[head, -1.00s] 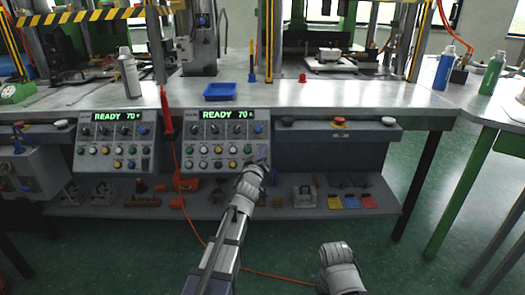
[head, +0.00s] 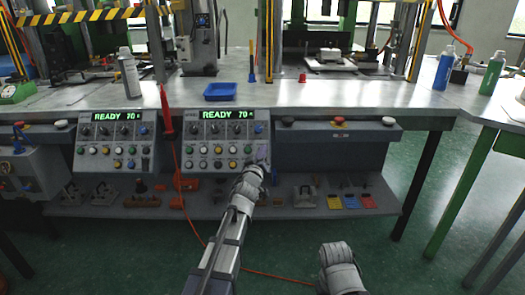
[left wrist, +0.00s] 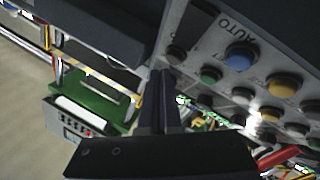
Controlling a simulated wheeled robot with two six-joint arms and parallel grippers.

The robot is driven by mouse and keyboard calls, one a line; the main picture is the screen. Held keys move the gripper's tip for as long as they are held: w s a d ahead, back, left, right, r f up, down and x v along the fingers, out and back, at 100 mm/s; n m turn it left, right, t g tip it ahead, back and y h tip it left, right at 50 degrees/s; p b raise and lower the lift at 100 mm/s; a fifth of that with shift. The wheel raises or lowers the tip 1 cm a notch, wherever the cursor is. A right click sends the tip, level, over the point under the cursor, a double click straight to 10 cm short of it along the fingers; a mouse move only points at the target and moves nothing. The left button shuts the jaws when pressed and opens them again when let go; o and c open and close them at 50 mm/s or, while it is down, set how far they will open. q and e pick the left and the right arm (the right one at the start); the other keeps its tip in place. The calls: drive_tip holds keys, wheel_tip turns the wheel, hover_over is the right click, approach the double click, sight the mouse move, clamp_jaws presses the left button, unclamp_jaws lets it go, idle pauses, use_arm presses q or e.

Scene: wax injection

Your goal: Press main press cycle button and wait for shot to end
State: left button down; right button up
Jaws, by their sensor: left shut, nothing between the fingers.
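The right control panel (head: 225,142) under the bench has a green display (head: 222,115) reading READY 70 and rows of coloured buttons and knobs. My left gripper (head: 262,157) is at this panel's lower right corner. In the left wrist view its fingers (left wrist: 163,75) are shut and empty, with their tips close to a black button (left wrist: 175,55); I cannot tell whether they touch. A green button (left wrist: 210,74), a blue button (left wrist: 241,56) and a yellow button (left wrist: 283,85) lie to the right. Which one is the main press cycle button is not readable. My right gripper's fingers are not visible.
A left control panel (head: 114,140) also reads READY 70. A blue tray (head: 221,91) and a white bottle (head: 128,72) stand on the bench. A red emergency button (head: 338,121) is on the bench front. Below, a shelf (head: 270,208) holds several tools.

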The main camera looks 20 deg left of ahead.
use_arm(q)
drive_tip(key=shift+w+f, duration=0.1)
drive_tip(key=shift+w+a+f, duration=0.1)
drive_tip(key=shift+w+f, duration=0.05)
drive_tip(key=shift+w, duration=0.1)
